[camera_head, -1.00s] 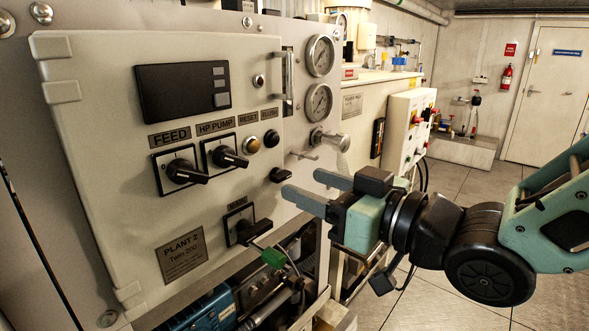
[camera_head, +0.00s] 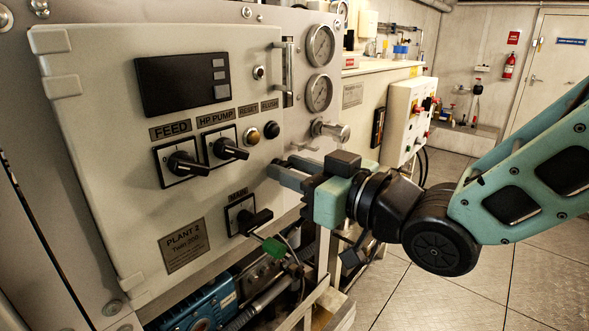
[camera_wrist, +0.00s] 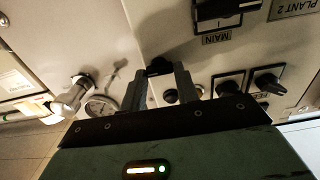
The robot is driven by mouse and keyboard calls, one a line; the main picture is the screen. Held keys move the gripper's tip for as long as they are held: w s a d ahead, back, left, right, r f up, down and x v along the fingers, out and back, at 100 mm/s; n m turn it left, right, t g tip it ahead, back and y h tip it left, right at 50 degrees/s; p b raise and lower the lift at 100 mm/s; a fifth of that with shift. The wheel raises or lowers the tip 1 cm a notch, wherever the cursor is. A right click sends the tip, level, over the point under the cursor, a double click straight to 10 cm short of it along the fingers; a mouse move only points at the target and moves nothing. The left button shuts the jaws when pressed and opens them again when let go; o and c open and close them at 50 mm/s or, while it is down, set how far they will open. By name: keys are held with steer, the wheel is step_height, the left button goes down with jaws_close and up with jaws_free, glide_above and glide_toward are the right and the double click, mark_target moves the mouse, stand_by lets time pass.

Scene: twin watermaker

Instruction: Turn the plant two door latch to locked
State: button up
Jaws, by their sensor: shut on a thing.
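The plant two door (camera_head: 105,130) is a pale grey panel with a "PLANT 2" plate (camera_head: 184,246) at its lower part. Its latch (camera_wrist: 159,66) is a small black handle near the door's right edge, seen in the wrist view between the fingertips. In the head view the fingers hide most of the latch, and I cannot tell its exact angle. My gripper (camera_head: 282,172) reaches the panel from the right and is shut on the latch. The fingers also show in the wrist view (camera_wrist: 161,80), one on each side of it.
Feed (camera_head: 183,164) and HP pump (camera_head: 226,149) switches stand out left of my gripper.

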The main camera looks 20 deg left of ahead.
steer(key=shift+f+b, duration=0.15)
steer(key=shift+b, duration=0.25)
steer(key=n+b, duration=0.9)
steer(key=b, duration=0.2)
steer(key=n+b, duration=0.8)
steer(key=b, duration=0.3)
steer(key=shift+s+f+n, duration=0.15)
steer(key=shift+s+n, duration=0.05)
steer(key=shift+n, duration=0.2)
steer(key=shift+b, duration=0.3)
steer(key=o, duration=1)
